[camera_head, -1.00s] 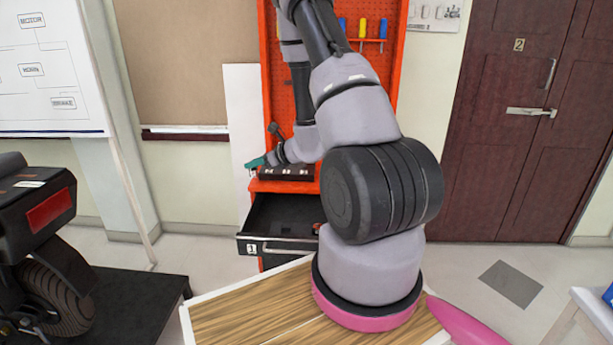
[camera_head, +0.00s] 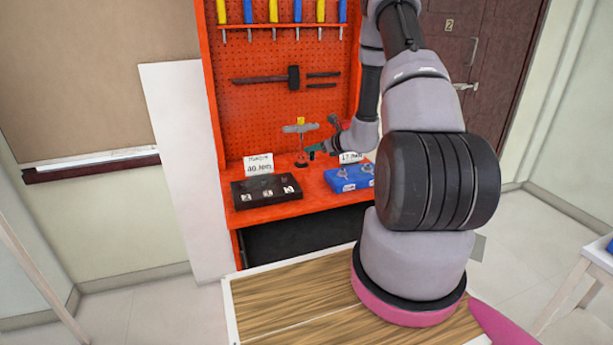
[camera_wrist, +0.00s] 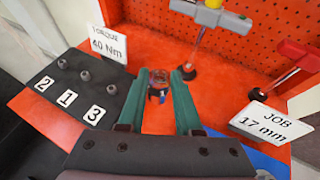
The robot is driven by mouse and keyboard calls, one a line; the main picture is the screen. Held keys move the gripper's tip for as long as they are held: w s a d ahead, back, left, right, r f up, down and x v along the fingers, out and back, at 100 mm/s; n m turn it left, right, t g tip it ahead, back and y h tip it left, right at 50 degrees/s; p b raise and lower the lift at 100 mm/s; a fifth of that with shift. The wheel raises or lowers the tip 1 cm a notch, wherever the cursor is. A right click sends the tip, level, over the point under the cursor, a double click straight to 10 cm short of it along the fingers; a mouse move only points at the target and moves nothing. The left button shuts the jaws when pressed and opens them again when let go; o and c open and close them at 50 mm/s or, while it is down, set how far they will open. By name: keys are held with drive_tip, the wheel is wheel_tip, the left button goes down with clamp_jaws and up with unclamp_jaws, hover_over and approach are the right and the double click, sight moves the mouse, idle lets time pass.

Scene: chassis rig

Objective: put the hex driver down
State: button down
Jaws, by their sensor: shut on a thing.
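My gripper (camera_wrist: 160,76) shows its two green fingers in the wrist view, above the red worktop. Between the fingertips is a small dark piece with a blue part, seen nearly end-on, which seems to be the hex driver (camera_wrist: 159,86). Its full length and whether it touches the worktop cannot be told. In the head view my gripper (camera_head: 317,149) is small, between the black block and the blue block, and the driver cannot be made out there.
The black block (camera_head: 241,194) with number tags and a torque card stands left. The blue block (camera_head: 346,178) with a job card (camera_wrist: 271,123) stands right. A grey-and-yellow T-shaped tool (camera_wrist: 210,17) stands just behind the fingers. A red-handled tool (camera_wrist: 297,52) stands right. A red pegboard (camera_head: 270,110) rises behind.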

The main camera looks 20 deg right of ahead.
drive_tip(key=shift+m, duration=0.3)
drive_tip(key=d+f, duration=0.1)
drive_tip(key=f, duration=0.1)
drive_tip(key=w+f, duration=0.1)
drive_tip(key=f, duration=0.1)
drive_tip(key=d+f, duration=0.1)
drive_tip(key=f, duration=0.1)
drive_tip(key=shift+w+d+f, duration=0.25)
drive_tip(key=shift+w+d, duration=0.05)
drive_tip(key=shift+f, duration=2.15)
drive_tip(key=shift+f, duration=0.2)
drive_tip(key=c, duration=0.6)
unclamp_jaws()
